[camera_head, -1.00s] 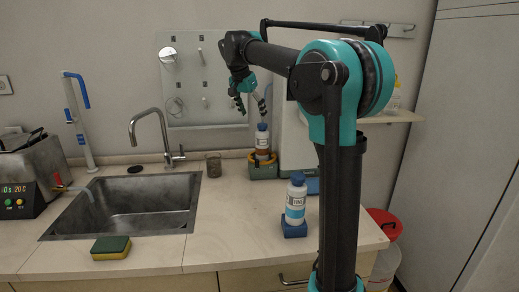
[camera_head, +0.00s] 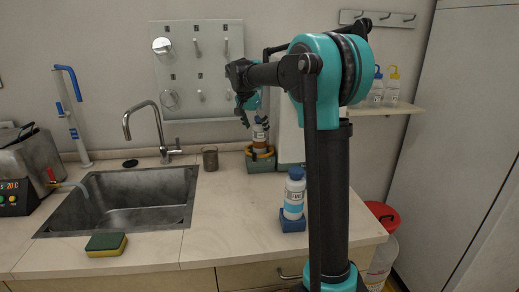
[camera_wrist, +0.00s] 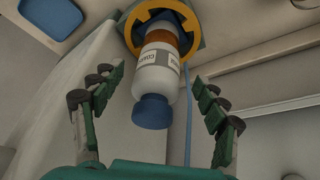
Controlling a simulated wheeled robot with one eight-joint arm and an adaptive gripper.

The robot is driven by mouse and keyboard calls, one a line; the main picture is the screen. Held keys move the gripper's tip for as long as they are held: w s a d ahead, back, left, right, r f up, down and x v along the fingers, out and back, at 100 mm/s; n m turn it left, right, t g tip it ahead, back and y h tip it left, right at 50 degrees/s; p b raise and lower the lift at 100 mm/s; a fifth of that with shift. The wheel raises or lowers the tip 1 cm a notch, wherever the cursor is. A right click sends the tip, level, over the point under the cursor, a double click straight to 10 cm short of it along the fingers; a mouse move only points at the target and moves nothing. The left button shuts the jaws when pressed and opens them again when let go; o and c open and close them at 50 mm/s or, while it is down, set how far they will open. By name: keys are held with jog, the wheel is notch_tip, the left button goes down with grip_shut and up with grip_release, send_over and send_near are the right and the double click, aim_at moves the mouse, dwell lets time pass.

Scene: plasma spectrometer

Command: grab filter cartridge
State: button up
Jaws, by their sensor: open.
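A bottle-shaped cartridge with a blue cap, white labelled body and orange-brown band (camera_head: 259,140) stands in a green holder (camera_head: 262,163) beside the sink. In the wrist view the cartridge (camera_wrist: 157,68) sits in the holder's yellow ring (camera_wrist: 199,42), its cap pointing toward my palm. My gripper (camera_head: 246,112) is at the cartridge's upper end. In the wrist view my gripper (camera_wrist: 160,85) is open, with one finger on each side of the cartridge and visible gaps between. A second blue-capped white bottle (camera_head: 294,195) stands on a blue base nearer the front.
A sink (camera_head: 125,202) with a faucet (camera_head: 150,130) lies left. A beaker (camera_head: 210,158) stands between sink and holder. A sponge (camera_head: 106,244) lies at the front. A white device (camera_head: 288,136) stands right of the holder. The counter between sink and second bottle is clear.

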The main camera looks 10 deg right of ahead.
aim_at(260, 135)
jog(key=shift+x, duration=2.6)
jog(key=shift+d, duration=0.15)
grip_shut()
